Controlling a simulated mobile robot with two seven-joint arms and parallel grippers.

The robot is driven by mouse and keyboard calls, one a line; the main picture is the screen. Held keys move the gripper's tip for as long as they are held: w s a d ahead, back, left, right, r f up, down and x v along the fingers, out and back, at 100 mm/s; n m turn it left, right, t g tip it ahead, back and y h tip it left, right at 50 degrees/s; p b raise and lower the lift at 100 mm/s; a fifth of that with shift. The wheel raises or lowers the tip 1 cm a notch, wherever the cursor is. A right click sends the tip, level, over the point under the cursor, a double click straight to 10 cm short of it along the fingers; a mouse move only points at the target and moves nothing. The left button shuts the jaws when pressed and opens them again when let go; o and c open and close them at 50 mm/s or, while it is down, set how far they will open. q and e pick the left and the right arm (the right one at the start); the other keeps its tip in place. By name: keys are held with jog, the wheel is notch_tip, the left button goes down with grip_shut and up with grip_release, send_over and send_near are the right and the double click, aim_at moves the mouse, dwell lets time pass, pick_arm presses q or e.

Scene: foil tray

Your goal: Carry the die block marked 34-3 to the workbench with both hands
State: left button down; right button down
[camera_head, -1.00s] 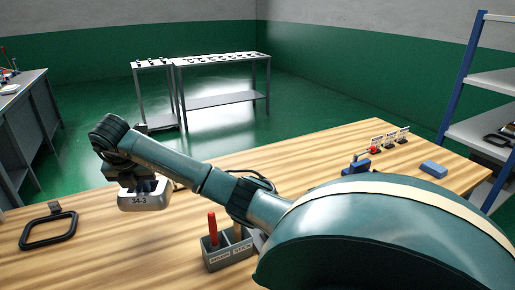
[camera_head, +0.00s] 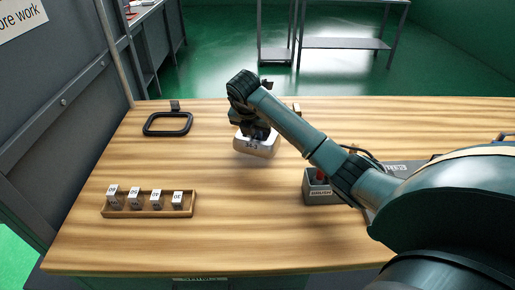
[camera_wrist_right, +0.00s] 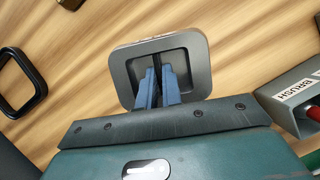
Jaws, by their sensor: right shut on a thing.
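The die block marked 34-3 (camera_head: 256,147) is a pale, rounded metal block over the workbench (camera_head: 215,235). My right gripper (camera_head: 258,131) is above it and shut on it. In the right wrist view, the two blue fingers of my right gripper (camera_wrist_right: 157,85) sit close together within the recess of the die block (camera_wrist_right: 127,76), inside its raised rim. The block looks about level. I cannot tell for certain whether its underside touches the wood. My left gripper is in no view.
A black rectangular ring (camera_head: 147,125) lies left of the block. A wooden rack (camera_head: 150,212) with several small numbered blocks is at front left. A grey holder labelled BRUSH (camera_head: 318,195) stands right of the block. Bare wood lies between them.

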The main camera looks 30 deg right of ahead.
aim_at(254, 138)
jog(key=shift+f, duration=0.25)
notch_tip(254, 138, down, 2)
jog(key=shift+f+b, duration=0.15)
jog(key=shift+b, duration=0.9)
jog(key=shift+f+b, duration=0.3)
jog(key=shift+f, duration=0.1)
jog(key=shift+w, duration=0.1)
jog(key=shift+r, duration=0.1)
jog(key=c, duration=2)
grip_release()
jog(key=shift+f, duration=0.2)
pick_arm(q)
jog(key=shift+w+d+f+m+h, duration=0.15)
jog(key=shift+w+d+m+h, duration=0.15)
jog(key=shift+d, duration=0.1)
pick_arm(e)
jog(key=o, duration=0.4)
jog(key=shift+o, duration=0.2)
